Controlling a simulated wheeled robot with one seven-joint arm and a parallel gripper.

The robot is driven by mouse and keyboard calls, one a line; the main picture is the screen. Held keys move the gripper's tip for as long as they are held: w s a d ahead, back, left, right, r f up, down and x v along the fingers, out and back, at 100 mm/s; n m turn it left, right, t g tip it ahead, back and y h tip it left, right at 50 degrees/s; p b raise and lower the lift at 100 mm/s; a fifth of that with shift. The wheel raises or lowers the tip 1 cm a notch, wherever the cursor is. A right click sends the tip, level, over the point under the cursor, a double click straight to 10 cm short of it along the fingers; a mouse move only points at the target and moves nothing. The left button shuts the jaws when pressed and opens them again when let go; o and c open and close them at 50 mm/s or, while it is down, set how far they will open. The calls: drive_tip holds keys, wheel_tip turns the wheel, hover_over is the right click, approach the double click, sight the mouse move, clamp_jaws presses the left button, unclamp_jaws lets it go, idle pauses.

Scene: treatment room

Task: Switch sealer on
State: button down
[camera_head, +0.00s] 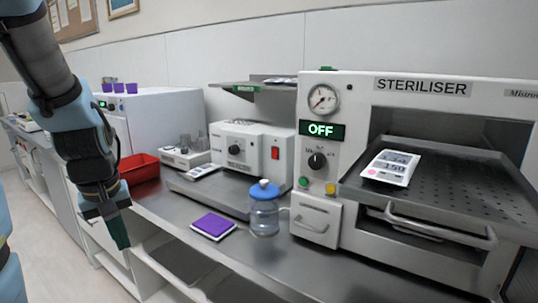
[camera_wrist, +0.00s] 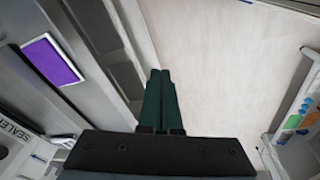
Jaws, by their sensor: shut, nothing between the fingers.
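The sealer (camera_head: 228,160) is a white box on the steel counter, left of the steriliser. Its front has a dark knob (camera_head: 234,150) and a red rocker switch (camera_head: 275,153) on the right side; the switch position is too small to tell. Part of the sealer, with its lettering, shows at the lower left of the wrist view (camera_wrist: 14,132). My gripper (camera_head: 120,243) points down in front of the counter's left part, well left of the sealer and apart from it. Its green fingers are together and empty in the wrist view (camera_wrist: 160,74).
The steriliser (camera_head: 325,175) reads OFF; a pouch (camera_head: 390,167) lies on its pulled-out tray (camera_head: 460,190). A blue-lidded bottle (camera_head: 264,215) and purple pad (camera_head: 213,226) stand before the sealer. A red bin (camera_head: 138,170) sits left. Open floor (camera_wrist: 215,60) lies below my gripper.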

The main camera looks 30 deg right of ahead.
sight(275, 153)
drive_tip(key=w+d+r+n+t+h, duration=0.1)
drive_tip(key=w+d+r+n, duration=0.2)
drive_tip(key=w+d+n, duration=0.3)
drive_tip(key=w+d+r+n+h, duration=0.1)
drive_tip(key=w+d+r+n, duration=0.25)
drive_tip(key=d, duration=0.45)
drive_tip(key=w+d+r+n+h, duration=0.1)
drive_tip(key=d+r+n, duration=0.3)
drive_tip(key=d, duration=0.6)
drive_tip(key=w+d+r+n+h+b, duration=0.1)
drive_tip(key=d+r+n+h, duration=0.2)
drive_tip(key=d+n, duration=0.6)
drive_tip(key=shift+d+r+t, duration=0.3)
drive_tip(key=shift+d+r, duration=0.05)
drive_tip(key=shift+r, duration=0.15)
drive_tip(key=shift+w+f, duration=0.1)
drive_tip(key=shift+w+d+r+p+x, duration=0.2)
drive_tip(key=shift+d+r+p+x, duration=0.15)
drive_tip(key=shift+x, duration=1.75)
drive_tip(key=shift+w+d+r+p+x, duration=0.25)
drive_tip(key=shift+d+p+x, duration=0.15)
drive_tip(key=shift+x, duration=1.7)
drive_tip(key=shift+w+d+r+p+x, duration=0.15)
drive_tip(key=shift+d+r+p+x, duration=0.25)
drive_tip(key=shift+x, duration=1.7)
drive_tip(key=shift+a+f, duration=0.1)
